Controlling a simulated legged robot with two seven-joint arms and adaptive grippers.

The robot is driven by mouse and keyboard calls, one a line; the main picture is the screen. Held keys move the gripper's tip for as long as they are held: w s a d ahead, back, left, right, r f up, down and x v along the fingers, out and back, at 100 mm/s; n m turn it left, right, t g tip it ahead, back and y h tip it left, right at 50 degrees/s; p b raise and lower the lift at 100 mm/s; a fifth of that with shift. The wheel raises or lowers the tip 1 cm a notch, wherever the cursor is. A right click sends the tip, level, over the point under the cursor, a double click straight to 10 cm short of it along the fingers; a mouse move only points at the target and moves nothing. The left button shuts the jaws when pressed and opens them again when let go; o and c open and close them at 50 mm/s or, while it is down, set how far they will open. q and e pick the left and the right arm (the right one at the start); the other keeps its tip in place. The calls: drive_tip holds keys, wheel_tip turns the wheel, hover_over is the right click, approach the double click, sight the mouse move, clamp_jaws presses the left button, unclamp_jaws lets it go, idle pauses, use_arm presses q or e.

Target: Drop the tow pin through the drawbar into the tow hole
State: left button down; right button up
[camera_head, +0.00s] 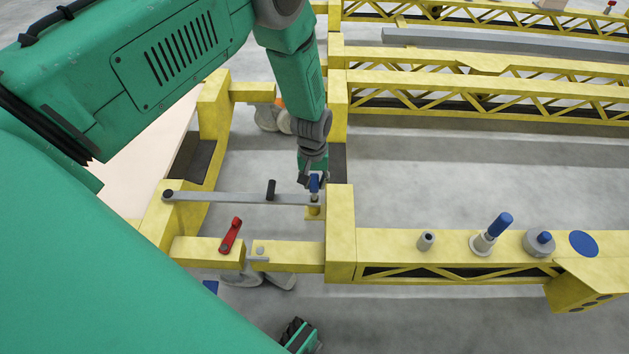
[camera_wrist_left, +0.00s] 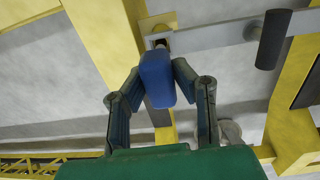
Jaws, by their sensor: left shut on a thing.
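The grey drawbar (camera_head: 225,197) lies level from a yellow post on the left to the trolley's yellow corner, with a black upright handle (camera_head: 271,189) on it. My left gripper (camera_head: 313,181) is shut on the blue grip of the tow pin (camera_head: 314,185) above the drawbar's right end. In the left wrist view the tow pin (camera_wrist_left: 157,80) sits between both fingers, its grey shank at the dark opening in the drawbar's end (camera_wrist_left: 215,37). How deep the shank is cannot be told. The tow hole is hidden. My right gripper (camera_head: 299,335) shows only partly at the bottom edge.
A red lever (camera_head: 230,236) stands on the lower yellow beam. A grey sleeve (camera_head: 426,241), a blue-gripped pin in a holder (camera_head: 490,236) and a grey knob with a blue top (camera_head: 540,242) stand on the front rail. More yellow trolley frames (camera_head: 470,90) lie behind. Grey floor is clear between.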

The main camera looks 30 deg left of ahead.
sight(314, 199)
use_arm(q)
drive_tip(key=shift+f+b, duration=1.9)
drive_tip(key=shift+f, duration=1.1)
drive_tip(key=c, duration=1.2)
unclamp_jaws()
wheel_tip(314, 199, up, 8)
drive_tip(key=p, duration=0.6)
drive_tip(key=shift+p, duration=0.4)
drive_tip(key=shift+s, duration=0.1)
drive_tip(key=s+d+r+m+p, duration=0.1)
drive_tip(key=s+r, duration=0.4)
drive_tip(key=s, duration=0.5)
drive_tip(key=s+d+r+m+p, duration=0.1)
drive_tip(key=s+r+m+p, duration=0.2)
drive_tip(key=s, duration=0.7)
drive_tip(key=s+d+r+m+p, duration=0.1)
drive_tip(key=s+r+m+p, duration=0.2)
drive_tip(key=s+r+p, duration=0.3)
drive_tip(key=shift+s+d+r+t, duration=0.15)
drive_tip(key=shift+s, duration=0.85)
drive_tip(key=shift+s+d+r+t, duration=0.15)
drive_tip(key=shift+s, duration=0.8)
